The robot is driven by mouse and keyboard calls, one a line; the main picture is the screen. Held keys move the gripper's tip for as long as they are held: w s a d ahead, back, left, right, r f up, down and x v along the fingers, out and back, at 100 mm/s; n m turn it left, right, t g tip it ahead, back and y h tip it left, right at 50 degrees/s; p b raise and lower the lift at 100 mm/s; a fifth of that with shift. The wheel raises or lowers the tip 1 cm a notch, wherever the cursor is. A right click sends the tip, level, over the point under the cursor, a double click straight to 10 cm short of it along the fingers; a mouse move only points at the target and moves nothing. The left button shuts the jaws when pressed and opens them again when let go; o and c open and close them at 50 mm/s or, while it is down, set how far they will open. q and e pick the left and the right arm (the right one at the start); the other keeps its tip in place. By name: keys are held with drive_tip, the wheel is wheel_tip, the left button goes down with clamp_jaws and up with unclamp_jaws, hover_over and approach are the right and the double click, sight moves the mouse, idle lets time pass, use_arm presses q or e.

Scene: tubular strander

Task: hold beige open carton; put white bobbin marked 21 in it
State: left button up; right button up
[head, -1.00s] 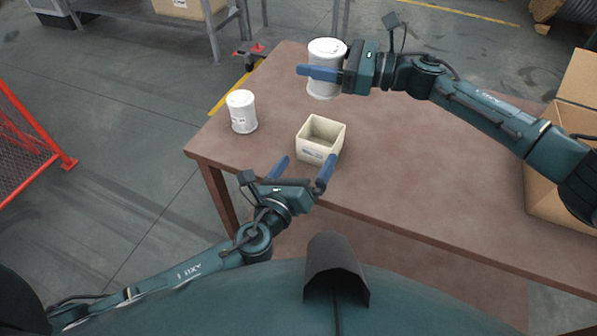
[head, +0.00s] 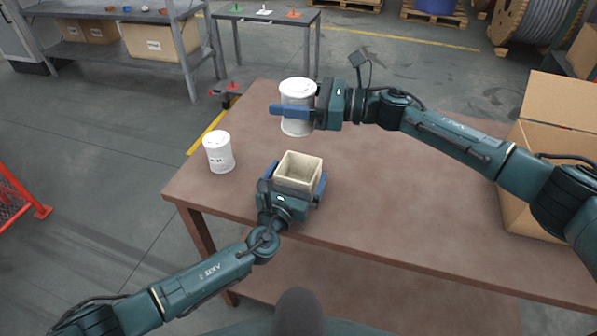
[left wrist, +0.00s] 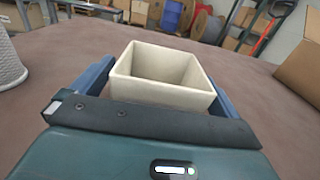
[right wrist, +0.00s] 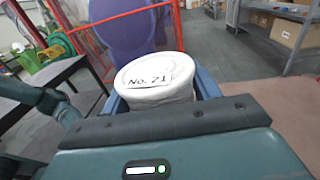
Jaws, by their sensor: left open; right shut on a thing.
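The beige open carton (head: 299,170) stands on the brown table near its front edge and looks empty; it also shows in the left wrist view (left wrist: 162,82). My left gripper (head: 294,188) is open, with one finger on each side of the carton. The white bobbin marked 21 (right wrist: 155,82) shows its label "No. 21" in the right wrist view. My right gripper (head: 296,112) is shut on this bobbin (head: 297,93) and holds it upright, above the table and behind the carton. The carton's lower part is hidden by my left gripper in the head view.
A second white bobbin (head: 218,152) stands on the table left of the carton. A large open cardboard box (head: 540,130) stands at the table's right. The middle of the brown table (head: 400,190) is clear.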

use_arm(q)
drive_tip(key=shift+x, duration=0.75)
drive_tip(key=shift+c, duration=0.2)
drive_tip(key=c, duration=0.9)
use_arm(e)
wheel_tip(320, 180, down, 10)
drive_tip(key=shift+r, duration=0.15)
idle(0.5)
idle(1.5)
drive_tip(key=shift+f, duration=1.65)
drive_tip(key=o, duration=1.1)
drive_tip(key=shift+d+f, duration=0.1)
